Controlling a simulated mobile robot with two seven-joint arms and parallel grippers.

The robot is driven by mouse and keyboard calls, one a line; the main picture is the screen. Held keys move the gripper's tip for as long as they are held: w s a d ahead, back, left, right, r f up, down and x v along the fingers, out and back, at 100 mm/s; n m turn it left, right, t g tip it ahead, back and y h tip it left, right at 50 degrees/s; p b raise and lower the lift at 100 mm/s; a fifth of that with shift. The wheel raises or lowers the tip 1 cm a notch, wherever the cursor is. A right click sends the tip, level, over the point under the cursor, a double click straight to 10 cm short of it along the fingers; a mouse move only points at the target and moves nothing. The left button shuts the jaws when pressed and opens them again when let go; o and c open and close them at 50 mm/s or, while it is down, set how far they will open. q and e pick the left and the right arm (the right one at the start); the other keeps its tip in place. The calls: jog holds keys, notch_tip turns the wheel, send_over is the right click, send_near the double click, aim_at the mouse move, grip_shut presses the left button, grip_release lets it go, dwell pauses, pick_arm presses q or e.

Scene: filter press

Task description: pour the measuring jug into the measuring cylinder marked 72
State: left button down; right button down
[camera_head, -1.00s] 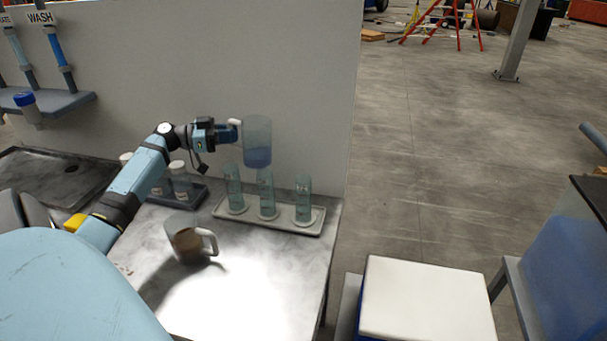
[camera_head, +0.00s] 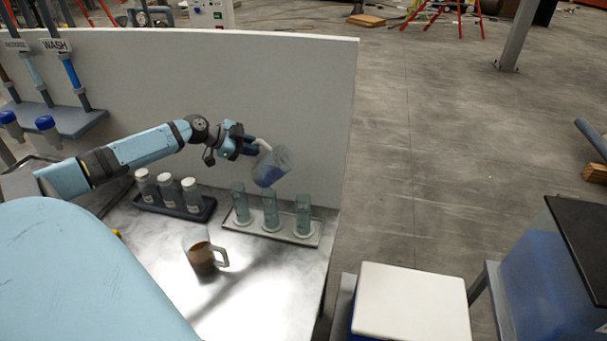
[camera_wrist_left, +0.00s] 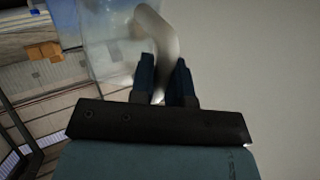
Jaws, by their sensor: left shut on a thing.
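My left gripper (camera_head: 252,146) is shut on the white handle of a clear measuring jug (camera_head: 271,167) holding blue liquid. The jug is tilted, with its mouth toward the upper right, above the row of cylinders. In the left wrist view the fingers (camera_wrist_left: 166,82) close on the handle, beside the clear jug wall (camera_wrist_left: 105,45). Three clear measuring cylinders stand upright on a light tray: a left one (camera_head: 240,204), a middle one (camera_head: 270,209) and a right one (camera_head: 303,214). Their markings are too small to read. My right gripper is not in view.
A second jug (camera_head: 203,258) with brown content stands on the bench in front. A dark rack (camera_head: 206,212) with white-capped bottles stands left of the cylinder tray (camera_head: 313,240). A pale panel (camera_head: 300,100) rises behind. A white-lidded box (camera_head: 412,302) stands right of the bench.

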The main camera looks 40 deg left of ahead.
aim_at(272, 150)
pick_arm(q)
jog(key=shift+w+d+r+m+g+y, duration=0.2)
jog(key=shift+d+r+m+g+y, duration=0.15)
jog(key=shift+y, duration=0.15)
jog(key=shift+d+f, duration=0.15)
jog(key=b, duration=0.2)
jog(key=d+g+y+b, duration=0.1)
jog(key=b, duration=0.1)
jog(key=shift+w+f+m+y, duration=0.15)
jog(key=shift+w+m+y, duration=0.1)
jog(key=shift+m+y, duration=0.1)
jog(key=shift+w+d+r+y+b, duration=0.2)
jog(key=shift+d+y+b, duration=0.25)
jog(key=shift+b, duration=0.45)
jog(key=shift+d+r+g+b, duration=0.1)
jog(key=shift+d+g+b, duration=0.2)
jog(key=shift+b, duration=0.4)
jog(key=shift+w+d+m+y+b, duration=0.2)
jog(key=shift+d+m+y+b, duration=0.3)
jog(key=shift+b, duration=0.6)
jog(key=shift+w+d+g+y+b, duration=0.3)
jog(key=shift+d+y+b, duration=0.3)
jog(key=shift+b, duration=1.35)
jog(key=shift+d+b, duration=0.15)
jog(key=shift+b, duration=0.25)
